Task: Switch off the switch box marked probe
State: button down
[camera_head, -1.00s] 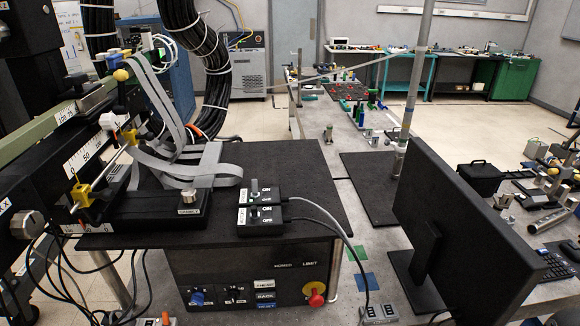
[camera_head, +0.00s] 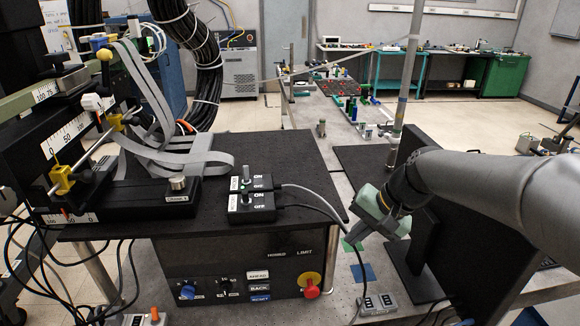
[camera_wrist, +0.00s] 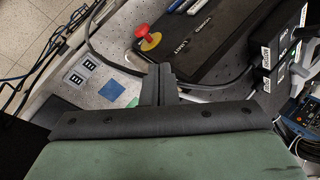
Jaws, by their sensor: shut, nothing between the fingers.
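Two small black switch boxes stand side by side on the black bench top: a far one (camera_head: 262,183) and a near one (camera_head: 262,210). Each has a lever and ON and OFF lettering. I cannot tell the lever positions surely. In the wrist view the boxes show at the right edge, one of them (camera_wrist: 268,84) partly cut off. My gripper (camera_head: 354,238) is right of the boxes, apart from them. Its fingers (camera_wrist: 158,84) are together and empty.
The front panel carries a red emergency stop knob (camera_head: 312,290) and dials. A black monitor (camera_head: 425,215) stands right, beside my arm. A grey twin-switch box (camera_head: 378,303) sits on the table below. Cables run right from the switch boxes. The black top (camera_head: 290,150) behind them is clear.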

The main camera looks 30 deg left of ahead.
aim_at(257, 176)
jog(key=w+a+y, duration=0.1)
jog(key=a, duration=0.3)
jog(key=w+a+g+y+b, duration=0.1)
jog(key=w+a+y, duration=0.1)
jog(key=a, duration=0.3)
jog(key=w+a+g+y+b, duration=0.1)
jog(key=w+a+y, duration=0.1)
jog(key=a, duration=0.3)
jog(key=shift+w+r, duration=0.2)
jog(key=shift+r, duration=0.1)
jog(key=w+a+r+y, duration=0.1)
jog(key=w+a+r+m+g+y+b, duration=0.1)
jog(key=w+a+y, duration=0.1)
jog(key=w+a+r+y+b, duration=0.1)
jog(key=w+a, duration=0.1)
jog(key=shift+a+m+g, duration=0.25)
jog(key=shift+m+g, duration=0.15)
jog(key=shift+w+a+r+y, duration=0.15)
jog(key=shift+w+r+y, duration=0.1)
jog(key=shift+w+y, duration=0.15)
jog(key=shift+s, duration=0.1)
jog(key=p+x, duration=0.3)
jog(key=x, duration=0.5)
jog(key=shift+s+a+r, duration=0.1)
jog(key=shift+s+a, duration=0.05)
jog(key=shift+a, duration=0.25)
jog(key=shift+s+a, duration=0.15)
jog(key=shift+a, duration=0.4)
jog(key=shift+f+b, duration=0.35)
jog(key=shift+b, duration=0.2)
